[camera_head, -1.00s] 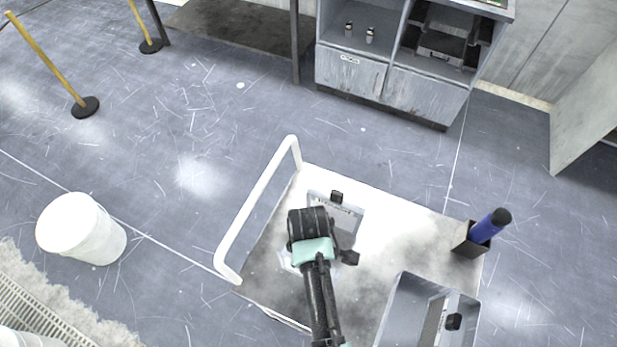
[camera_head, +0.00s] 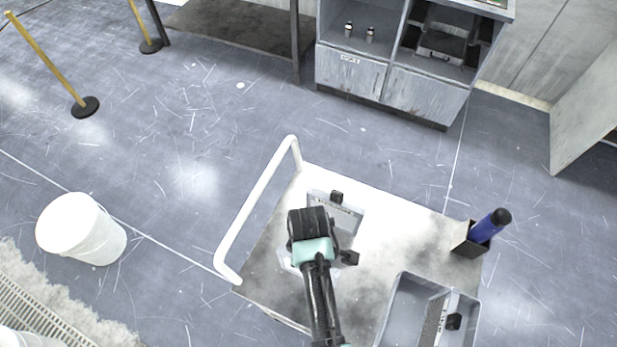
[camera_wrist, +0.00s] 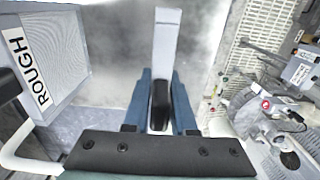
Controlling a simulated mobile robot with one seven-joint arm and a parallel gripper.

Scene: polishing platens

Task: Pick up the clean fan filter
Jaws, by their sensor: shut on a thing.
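In the wrist view my gripper (camera_wrist: 160,88) has its two blue fingers closed on the black grip of a thin, pale grey slab (camera_wrist: 167,35), which stretches away from the fingertips. I take this slab to be the clean fan filter, but no label on it shows. In the head view my gripper is over the left part of the cart top (camera_head: 385,225), and my arm hides its fingertips and most of what it holds. I cannot tell whether the slab touches the cart.
The cart carries a grey bin (camera_head: 402,305) with a black-knobbed panel (camera_head: 437,318) and a holder (camera_head: 468,241) with a blue-handled item. A white rail (camera_head: 258,205) edges the cart's left.

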